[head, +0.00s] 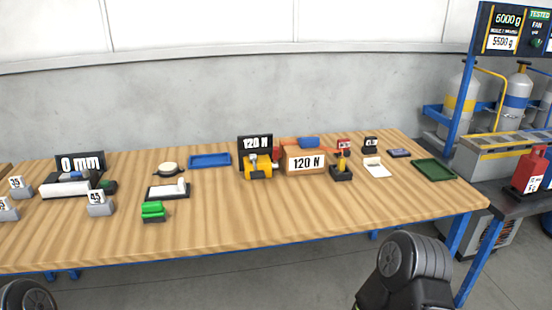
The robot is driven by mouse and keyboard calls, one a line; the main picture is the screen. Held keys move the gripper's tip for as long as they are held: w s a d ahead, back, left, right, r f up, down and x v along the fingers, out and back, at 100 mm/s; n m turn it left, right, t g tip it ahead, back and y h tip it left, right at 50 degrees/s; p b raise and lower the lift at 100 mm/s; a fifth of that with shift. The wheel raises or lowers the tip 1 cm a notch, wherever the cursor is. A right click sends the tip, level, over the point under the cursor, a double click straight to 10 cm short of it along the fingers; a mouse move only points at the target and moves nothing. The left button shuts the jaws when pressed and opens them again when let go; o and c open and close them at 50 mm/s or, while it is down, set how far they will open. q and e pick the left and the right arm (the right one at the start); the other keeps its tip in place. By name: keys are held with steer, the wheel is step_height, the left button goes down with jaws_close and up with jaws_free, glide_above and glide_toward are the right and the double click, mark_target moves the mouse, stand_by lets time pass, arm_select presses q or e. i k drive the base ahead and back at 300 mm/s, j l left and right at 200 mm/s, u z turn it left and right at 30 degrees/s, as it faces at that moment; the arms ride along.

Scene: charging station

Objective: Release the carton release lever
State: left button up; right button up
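A brown carton (303,160) marked "120 N" stands on the wooden table, right of centre. Just right of it is a small black base with an upright yellow and black lever (342,168). Left of the carton is a yellow device (257,170) with grey parts, below a black "120 N" sign (255,144). Red and blue parts (309,142) show behind and on top of the carton. I cannot tell for sure which part is the carton release lever. Dark links of my arms show at the bottom left and bottom right; neither gripper is in view.
Blue tray (210,160), green tray (434,169), green block (153,211) and a "0 mm" sign (80,163) are on the table (250,215). The front middle of the table is clear. A rack with gas cylinders (517,92) and a red can (530,170) stand at right.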

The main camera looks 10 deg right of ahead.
mark_target(275, 150)
steer(key=l+u, duration=0.1)
steer(key=u, duration=0.25)
steer(key=l+u, duration=0.15)
steer(key=u, duration=0.15)
steer(key=l+u, duration=0.15)
steer(key=l, duration=0.4)
steer(key=l+u, duration=0.15)
steer(key=l, duration=0.4)
steer(key=k+l+u, duration=0.15)
steer(key=l, duration=0.4)
steer(key=l+u, duration=0.15)
steer(key=l, duration=0.35)
steer(key=k, duration=0.05)
